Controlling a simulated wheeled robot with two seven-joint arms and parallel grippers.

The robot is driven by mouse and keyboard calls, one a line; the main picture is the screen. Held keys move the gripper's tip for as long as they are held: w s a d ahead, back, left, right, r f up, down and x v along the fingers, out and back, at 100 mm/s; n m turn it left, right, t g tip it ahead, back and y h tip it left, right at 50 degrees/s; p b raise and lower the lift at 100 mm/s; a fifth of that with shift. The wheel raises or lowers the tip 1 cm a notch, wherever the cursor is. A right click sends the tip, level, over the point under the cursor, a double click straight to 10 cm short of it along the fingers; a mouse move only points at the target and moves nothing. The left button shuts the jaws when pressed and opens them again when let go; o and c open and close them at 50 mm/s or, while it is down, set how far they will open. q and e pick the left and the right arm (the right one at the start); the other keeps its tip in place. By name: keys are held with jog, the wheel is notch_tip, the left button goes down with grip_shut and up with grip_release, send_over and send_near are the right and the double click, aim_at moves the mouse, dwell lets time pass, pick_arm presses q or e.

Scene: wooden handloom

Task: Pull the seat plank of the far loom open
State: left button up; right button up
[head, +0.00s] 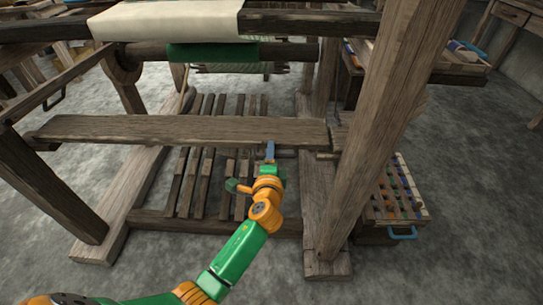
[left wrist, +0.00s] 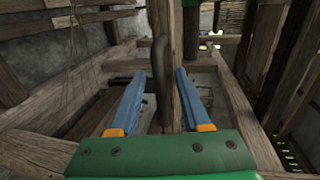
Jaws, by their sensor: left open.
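The seat plank (head: 190,129) is a long, weathered brown board lying level across the loom's lower frame in the head view. My left gripper (head: 270,150) is at the plank's near edge, right of its middle. In the left wrist view its two blue fingers (left wrist: 160,78) are open and apart. I cannot tell whether the fingers touch the handle. The handle is hidden behind the gripper in the head view. My right gripper is not in view.
A thick post (head: 385,110) rises right of the gripper. Slatted treadles (head: 200,185) lie below the plank. A cloth roll (head: 165,20) hangs above. A box of coloured spools (head: 400,195) with a blue handle stands at right. The near floor (head: 440,265) is clear.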

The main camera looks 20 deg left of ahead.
pick_arm(q)
grip_shut()
dwell(1.3)
